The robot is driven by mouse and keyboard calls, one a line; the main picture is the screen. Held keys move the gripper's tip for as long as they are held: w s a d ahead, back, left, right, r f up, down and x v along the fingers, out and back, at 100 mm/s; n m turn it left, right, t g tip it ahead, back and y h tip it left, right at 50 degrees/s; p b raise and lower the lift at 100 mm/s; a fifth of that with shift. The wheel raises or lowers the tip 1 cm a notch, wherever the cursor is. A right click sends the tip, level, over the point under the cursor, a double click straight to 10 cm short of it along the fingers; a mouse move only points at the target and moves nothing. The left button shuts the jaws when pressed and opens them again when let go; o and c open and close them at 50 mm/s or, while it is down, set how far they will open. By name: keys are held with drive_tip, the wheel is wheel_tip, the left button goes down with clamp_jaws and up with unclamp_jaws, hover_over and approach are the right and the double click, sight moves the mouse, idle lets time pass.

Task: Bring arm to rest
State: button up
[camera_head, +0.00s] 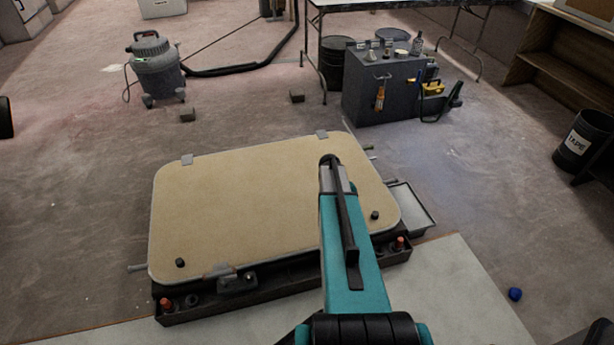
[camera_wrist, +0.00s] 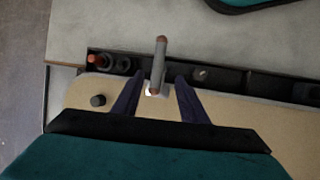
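My gripper (camera_wrist: 159,80) shows in the wrist view with its two dark fingers spread apart. A grey lever with brownish ends (camera_wrist: 161,62) stands at the panel's edge, in line with the gap between the fingertips. I cannot tell its depth from them, and neither finger visibly touches it. In the head view my teal arm reaches forward over the right part of a tan panel (camera_head: 235,205), and the gripper is hidden behind the arm. The panel also shows under the gripper in the wrist view (camera_wrist: 232,108).
The panel lies on a dark frame (camera_head: 290,284) with orange-capped posts (camera_head: 166,304) and black knobs (camera_head: 180,262). A shallow grey tray (camera_head: 412,208) is to its right. A blue ball (camera_head: 515,294), a tool cabinet (camera_head: 372,98) and a vacuum (camera_head: 157,70) stand apart.

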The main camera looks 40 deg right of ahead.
drive_tip(key=a+r+n+g+p, duration=0.1)
drive_tip(key=a+n+p, duration=0.55)
drive_tip(key=a, duration=1.55)
drive_tip(key=s+a+r+m+p, duration=0.1)
drive_tip(key=s+a+r+p, duration=0.1)
drive_tip(key=s+a+p, duration=0.2)
drive_tip(key=s+a+r+m+p, duration=0.1)
drive_tip(key=s+a+p, duration=0.4)
drive_tip(key=s+a, duration=0.6)
drive_tip(key=a, duration=0.4)
drive_tip(key=shift+r+t, duration=0.3)
drive_tip(key=shift+r, duration=0.05)
drive_tip(key=shift+d, duration=0.1)
